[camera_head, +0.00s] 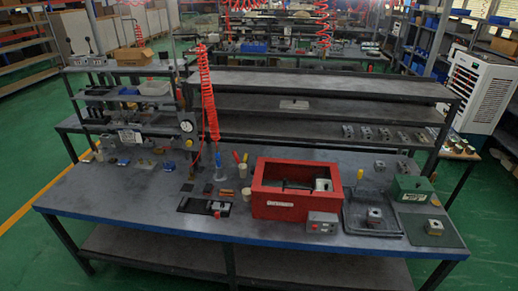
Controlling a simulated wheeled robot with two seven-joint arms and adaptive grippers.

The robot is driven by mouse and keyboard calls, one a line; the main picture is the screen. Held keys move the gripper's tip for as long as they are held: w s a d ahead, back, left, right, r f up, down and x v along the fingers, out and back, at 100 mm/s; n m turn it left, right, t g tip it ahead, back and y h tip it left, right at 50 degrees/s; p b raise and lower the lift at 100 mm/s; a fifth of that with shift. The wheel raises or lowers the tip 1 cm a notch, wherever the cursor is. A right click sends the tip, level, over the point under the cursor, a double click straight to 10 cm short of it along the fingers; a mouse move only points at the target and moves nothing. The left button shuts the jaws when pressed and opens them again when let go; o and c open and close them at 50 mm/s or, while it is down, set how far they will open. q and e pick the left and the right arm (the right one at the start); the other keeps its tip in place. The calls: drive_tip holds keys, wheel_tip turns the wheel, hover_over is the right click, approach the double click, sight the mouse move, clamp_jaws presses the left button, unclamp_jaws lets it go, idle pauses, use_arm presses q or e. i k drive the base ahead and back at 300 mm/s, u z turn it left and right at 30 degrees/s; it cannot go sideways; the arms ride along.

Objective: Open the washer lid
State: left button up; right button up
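A red box (268,211) stands on the right half of the workbench and looks like the washer. It has a white label on its front. Its inside shows from above, with a dark bar and a pale metal block (323,185) in it. I cannot make out a separate lid or tell whether a clear cover lies over the top. A small grey control box (322,222) with buttons sits at its front right corner. Neither of my grippers is in view.
Right of the red box are a dark tray (390,233) with a metal block, a green box (411,188) and a block on a green mat (452,233). Screwdrivers and a red coiled hose (208,95) are to its left. The bench's front left is mostly clear.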

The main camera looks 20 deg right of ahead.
sight(338, 193)
drive_tip(key=u, duration=0.05)
drive_tip(key=k, duration=0.55)
drive_tip(key=z, duration=0.7)
drive_tip(key=i, duration=0.7)
drive_tip(key=z, duration=0.35)
